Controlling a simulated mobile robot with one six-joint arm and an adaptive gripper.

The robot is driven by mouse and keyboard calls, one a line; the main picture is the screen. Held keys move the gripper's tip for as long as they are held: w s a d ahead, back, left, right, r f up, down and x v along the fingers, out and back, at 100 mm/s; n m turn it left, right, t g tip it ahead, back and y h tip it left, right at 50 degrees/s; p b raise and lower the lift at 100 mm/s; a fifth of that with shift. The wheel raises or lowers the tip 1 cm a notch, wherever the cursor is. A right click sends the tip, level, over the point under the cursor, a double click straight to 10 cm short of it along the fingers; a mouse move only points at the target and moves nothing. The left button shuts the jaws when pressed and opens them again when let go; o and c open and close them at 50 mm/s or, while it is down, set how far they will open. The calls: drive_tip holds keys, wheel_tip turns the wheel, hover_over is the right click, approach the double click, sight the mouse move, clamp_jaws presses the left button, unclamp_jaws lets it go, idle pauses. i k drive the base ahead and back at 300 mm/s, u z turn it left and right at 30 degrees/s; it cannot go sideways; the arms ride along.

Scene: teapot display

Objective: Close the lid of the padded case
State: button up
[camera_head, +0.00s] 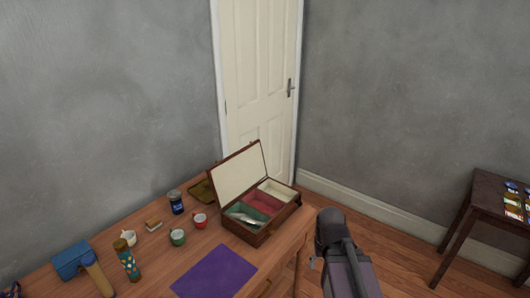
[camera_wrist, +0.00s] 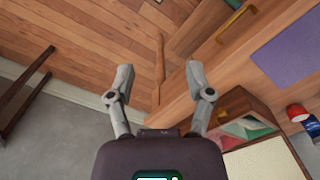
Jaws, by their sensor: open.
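The padded case (camera_head: 262,231) stands on the wooden table near its right end. Its lid (camera_head: 239,172) is raised and leans back, showing a cream lining. The compartments inside are lined green, red and cream, and a pale item lies in the green one. In the wrist view the case (camera_wrist: 240,105) shows at the lower right, partly cut off by my wrist, with its lid lining (camera_wrist: 262,160) below it. My gripper (camera_wrist: 158,72) is open and empty, out past the table's edge and apart from the case. In the head view my arm is right of the case; the fingertips are unclear.
A dark side table (camera_head: 480,200) stands at the right. Floor between is clear.

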sight(230, 177)
drive_tip(key=k, duration=0.65)
drive_tip(key=z, duration=0.4)
drive_tip(key=i, duration=1.9)
drive_tip(key=u, duration=0.45)
